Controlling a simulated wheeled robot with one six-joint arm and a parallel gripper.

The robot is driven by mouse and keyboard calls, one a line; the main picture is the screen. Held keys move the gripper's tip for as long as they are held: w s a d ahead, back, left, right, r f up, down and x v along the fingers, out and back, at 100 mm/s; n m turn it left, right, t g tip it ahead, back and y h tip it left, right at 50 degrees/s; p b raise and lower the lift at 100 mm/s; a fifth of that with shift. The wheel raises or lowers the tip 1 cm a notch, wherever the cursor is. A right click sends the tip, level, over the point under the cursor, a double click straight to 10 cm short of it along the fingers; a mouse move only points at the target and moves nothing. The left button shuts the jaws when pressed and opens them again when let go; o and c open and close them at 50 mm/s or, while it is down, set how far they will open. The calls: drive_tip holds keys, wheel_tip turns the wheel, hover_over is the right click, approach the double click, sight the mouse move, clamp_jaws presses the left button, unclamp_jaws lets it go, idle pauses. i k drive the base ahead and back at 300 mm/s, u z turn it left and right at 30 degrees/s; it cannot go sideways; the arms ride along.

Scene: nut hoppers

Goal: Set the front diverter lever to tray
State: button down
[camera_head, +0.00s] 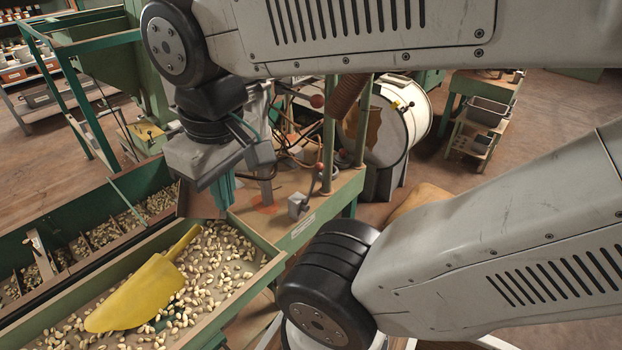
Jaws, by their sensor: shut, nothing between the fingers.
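A diverter lever (319,168) with a red knob stands at the right end of the green bench. Its thin rod rises from a small grey block (298,206) and leans slightly right. It is the nearer of two red-knobbed levers, so I take it as the front one. My gripper (222,192) points down over the far end of the nut tray (262,243), left of the lever and clear of it. Its green fingers are shut and empty. The lever's position markings cannot be read from here.
A second red knob (317,101) shows farther back beside a green post. A yellow scoop (138,295) lies among nuts in the tray. A divided bin (100,233) is at the left. A white drum (405,120) stands behind. My arm crosses the top and right.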

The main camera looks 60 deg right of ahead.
sight(319, 166)
drive_tip(key=z, duration=1.75)
drive_tip(key=i, duration=0.25)
drive_tip(key=u, duration=0.4)
drive_tip(key=k, duration=1.3)
drive_tip(key=u, duration=0.45)
drive_tip(key=i, duration=0.75)
drive_tip(key=z, duration=0.15)
